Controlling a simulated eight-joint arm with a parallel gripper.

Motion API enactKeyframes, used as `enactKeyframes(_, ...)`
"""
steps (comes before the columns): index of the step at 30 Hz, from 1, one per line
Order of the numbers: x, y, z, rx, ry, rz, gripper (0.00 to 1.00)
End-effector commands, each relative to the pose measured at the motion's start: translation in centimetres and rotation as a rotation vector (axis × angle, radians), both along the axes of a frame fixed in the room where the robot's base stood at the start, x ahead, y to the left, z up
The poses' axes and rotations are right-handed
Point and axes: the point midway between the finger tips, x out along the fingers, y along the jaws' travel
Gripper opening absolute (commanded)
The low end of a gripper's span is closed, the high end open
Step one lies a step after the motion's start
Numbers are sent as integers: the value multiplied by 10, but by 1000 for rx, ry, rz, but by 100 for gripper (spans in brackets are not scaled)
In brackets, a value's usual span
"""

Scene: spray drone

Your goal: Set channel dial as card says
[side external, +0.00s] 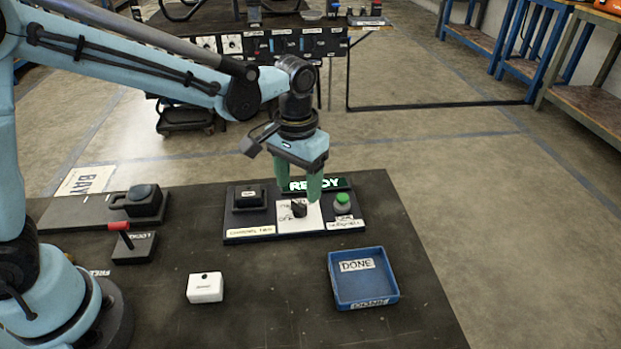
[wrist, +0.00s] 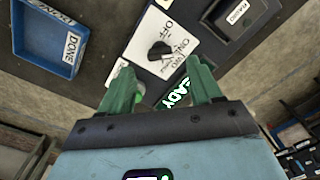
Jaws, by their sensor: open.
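The black channel dial (side external: 299,210) sits on a white plate (side external: 314,219) in the middle of a dark panel. The wrist view also shows the dial (wrist: 160,50), with OFF and other lettering around it; its exact setting is hard to tell. A pale label (side external: 252,231) on the panel's front left edge carries small lettering, perhaps ending in TWO; I cannot tell whether it is the card. My gripper (side external: 297,187) points down just above the dial. Its green fingers (wrist: 160,68) are apart, with nothing between them.
A black unit (side external: 248,196) is left of the dial, a green button (side external: 342,199) right, and a lit READY sign (side external: 335,184) behind. A blue DONE tray (side external: 393,284), white block (side external: 205,287) and red-handled lever (side external: 120,227) stand nearby. The front middle table is clear.

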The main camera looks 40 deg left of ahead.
Motion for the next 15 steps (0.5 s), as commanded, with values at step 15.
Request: enactKeyframes(15,0,0,-49,0,0,0,64)
